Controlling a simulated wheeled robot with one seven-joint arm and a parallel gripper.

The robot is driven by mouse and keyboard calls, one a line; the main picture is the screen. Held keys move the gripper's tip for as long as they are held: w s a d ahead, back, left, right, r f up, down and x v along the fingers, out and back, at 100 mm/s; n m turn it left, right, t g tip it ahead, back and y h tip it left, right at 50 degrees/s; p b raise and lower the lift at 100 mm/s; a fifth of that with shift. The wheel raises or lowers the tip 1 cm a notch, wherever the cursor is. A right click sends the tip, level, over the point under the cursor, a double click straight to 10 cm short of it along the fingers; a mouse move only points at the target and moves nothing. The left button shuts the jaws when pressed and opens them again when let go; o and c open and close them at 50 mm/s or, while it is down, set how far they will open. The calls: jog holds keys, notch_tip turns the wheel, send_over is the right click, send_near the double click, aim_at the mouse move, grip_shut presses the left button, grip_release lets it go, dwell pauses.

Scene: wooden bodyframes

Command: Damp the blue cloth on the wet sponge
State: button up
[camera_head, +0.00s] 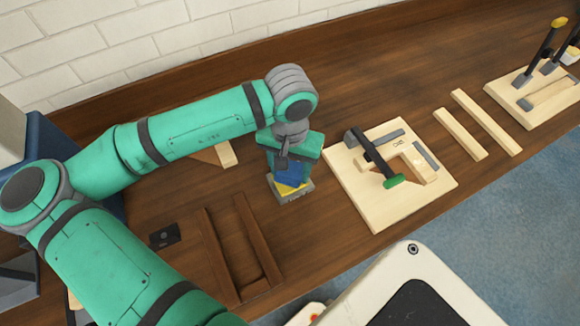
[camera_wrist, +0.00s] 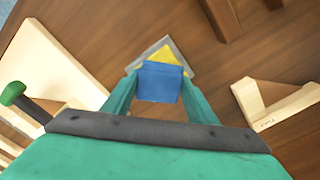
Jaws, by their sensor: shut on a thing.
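My gripper (camera_wrist: 157,96) points down and is shut on the blue cloth (camera_wrist: 160,80), a folded pad that shows between the two green fingers. The blue cloth also shows in the head view (camera_head: 291,174), below my gripper (camera_head: 287,168). A yellow sponge (camera_wrist: 163,54) lies in a shallow grey tray (camera_head: 292,199) on the bench. The cloth is over the sponge and hides part of it. I cannot tell whether the cloth touches the sponge.
To the right, a pale wooden board (camera_head: 375,205) carries a clamp with a green end (camera_head: 394,181). Two pale strips (camera_head: 473,125) lie beyond it. A dark wooden frame (camera_head: 240,255) lies in front of the tray on the left. A pale wood piece (camera_wrist: 275,105) lies beside my gripper.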

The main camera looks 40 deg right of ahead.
aim_at(290, 171)
jog(key=shift+f, duration=0.5)
dwell(1.2)
jog(key=shift+r, duration=0.1)
jog(key=shift+r, duration=3.45)
